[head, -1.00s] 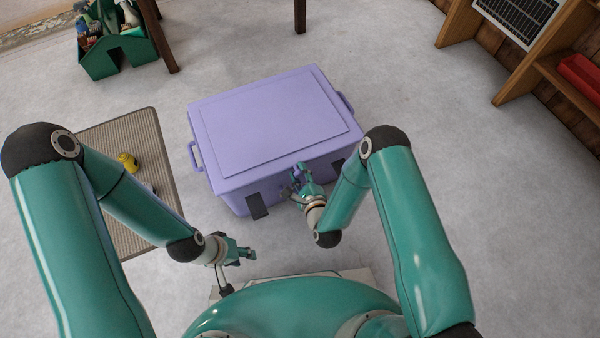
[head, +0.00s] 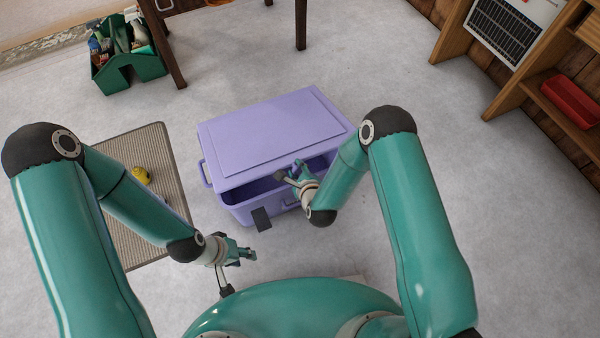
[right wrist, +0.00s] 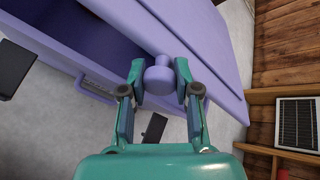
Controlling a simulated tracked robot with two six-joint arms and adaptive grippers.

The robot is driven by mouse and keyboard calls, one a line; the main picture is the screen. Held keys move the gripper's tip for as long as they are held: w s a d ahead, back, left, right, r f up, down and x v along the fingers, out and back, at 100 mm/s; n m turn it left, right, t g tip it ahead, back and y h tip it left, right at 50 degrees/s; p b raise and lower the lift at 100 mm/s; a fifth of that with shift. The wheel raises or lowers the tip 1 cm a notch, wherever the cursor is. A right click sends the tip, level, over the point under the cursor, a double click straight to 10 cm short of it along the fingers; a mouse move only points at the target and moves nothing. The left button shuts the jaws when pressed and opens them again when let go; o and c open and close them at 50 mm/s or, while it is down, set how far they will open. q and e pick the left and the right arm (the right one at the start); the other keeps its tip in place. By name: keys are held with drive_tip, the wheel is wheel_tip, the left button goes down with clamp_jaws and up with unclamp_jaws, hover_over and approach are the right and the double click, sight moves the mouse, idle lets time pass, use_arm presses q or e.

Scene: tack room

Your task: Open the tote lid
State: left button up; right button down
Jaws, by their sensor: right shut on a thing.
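The purple tote (head: 240,206) stands on the floor in front of me. Its lid (head: 270,133) is partly raised at the near edge, with a dark gap showing the inside. My right gripper (head: 298,170) is at the lid's near edge. In the right wrist view, my right gripper (right wrist: 160,80) is shut on the lid's round knob (right wrist: 158,76), which sits between the fingers. A dark latch (head: 261,219) hangs down on the tote's front. My left gripper (head: 246,254) is left of and nearer than the tote, touching nothing; its finger gap is too small to judge.
A ribbed mat (head: 150,225) lies to the left with a yellow item (head: 142,175) on it. A green caddy (head: 130,72) stands at the back left beside wooden legs. A wooden shelf with a red box (head: 572,100) is at the right. The floor right of the tote is clear.

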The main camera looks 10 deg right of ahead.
drive_tip(key=w+a+r+g+h+p, duration=0.1)
drive_tip(key=w+r+p, duration=0.5)
drive_tip(key=r, duration=0.6)
drive_tip(key=shift+a+r+g+p, duration=0.35)
drive_tip(key=shift+a+g+p, duration=0.2)
drive_tip(key=shift+g+p, duration=0.8)
drive_tip(key=c, duration=0.8)
unclamp_jaws()
drive_tip(key=shift+f, duration=0.1)
drive_tip(key=shift+d, duration=0.1)
drive_tip(key=v, duration=1.2)
drive_tip(key=shift+w, duration=0.1)
